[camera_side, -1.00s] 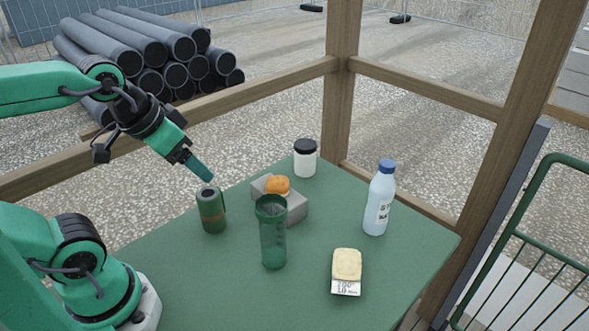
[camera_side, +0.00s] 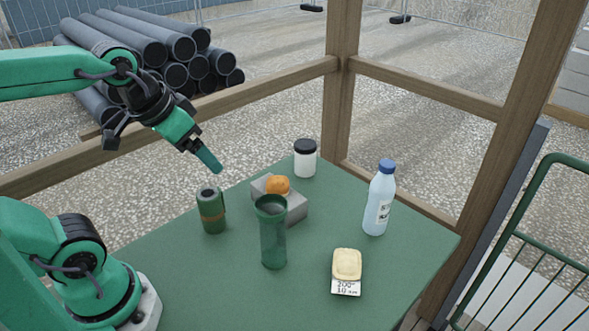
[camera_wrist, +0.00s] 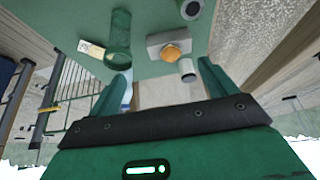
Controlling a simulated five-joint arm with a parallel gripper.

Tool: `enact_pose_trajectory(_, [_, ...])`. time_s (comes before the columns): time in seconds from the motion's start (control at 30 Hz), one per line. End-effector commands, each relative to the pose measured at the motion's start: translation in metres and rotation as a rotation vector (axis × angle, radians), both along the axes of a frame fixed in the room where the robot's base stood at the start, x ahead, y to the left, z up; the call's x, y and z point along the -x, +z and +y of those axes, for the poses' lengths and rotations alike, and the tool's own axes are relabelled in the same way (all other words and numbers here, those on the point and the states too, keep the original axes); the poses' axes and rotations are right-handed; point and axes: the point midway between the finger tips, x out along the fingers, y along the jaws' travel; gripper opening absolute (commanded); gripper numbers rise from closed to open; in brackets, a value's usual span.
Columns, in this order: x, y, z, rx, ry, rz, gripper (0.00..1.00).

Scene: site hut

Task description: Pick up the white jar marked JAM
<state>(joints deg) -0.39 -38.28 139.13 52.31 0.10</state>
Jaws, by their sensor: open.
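The white jar (camera_side: 305,164) with a black lid stands upright at the far corner of the green table, behind the grey block. No JAM marking can be read on it in the side view. In the wrist view the jar (camera_wrist: 186,66) looks small, between the fingers and nearer the right one. My gripper (camera_side: 217,169) is open and empty, in the air above and behind the dark green canister, left of the jar and well apart from it. Its two fingers also show in the wrist view (camera_wrist: 163,70).
A grey block (camera_side: 296,211) with an orange lump (camera_side: 277,185) on it sits between the green canister (camera_side: 211,211) and the jar. A green tumbler (camera_side: 273,240), a blue-capped bottle (camera_side: 379,202) and a pale yellow item (camera_side: 347,263) with a label stand nearer. Wooden posts (camera_side: 342,90) rise behind the table.

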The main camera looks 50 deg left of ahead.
Motion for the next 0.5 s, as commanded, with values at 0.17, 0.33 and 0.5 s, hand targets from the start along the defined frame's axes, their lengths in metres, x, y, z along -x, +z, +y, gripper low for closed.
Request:
enact_pose_trajectory(0.17, [-0.029, 0.011, 0.003, -0.001, 0.007, 0.037, 0.84])
enact_pose_trajectory(0.33, [-0.062, 0.020, 0.007, -0.001, 0.015, 0.074, 0.84])
enact_pose_trajectory(0.5, [-0.097, 0.023, 0.011, -0.001, 0.023, 0.109, 0.84])
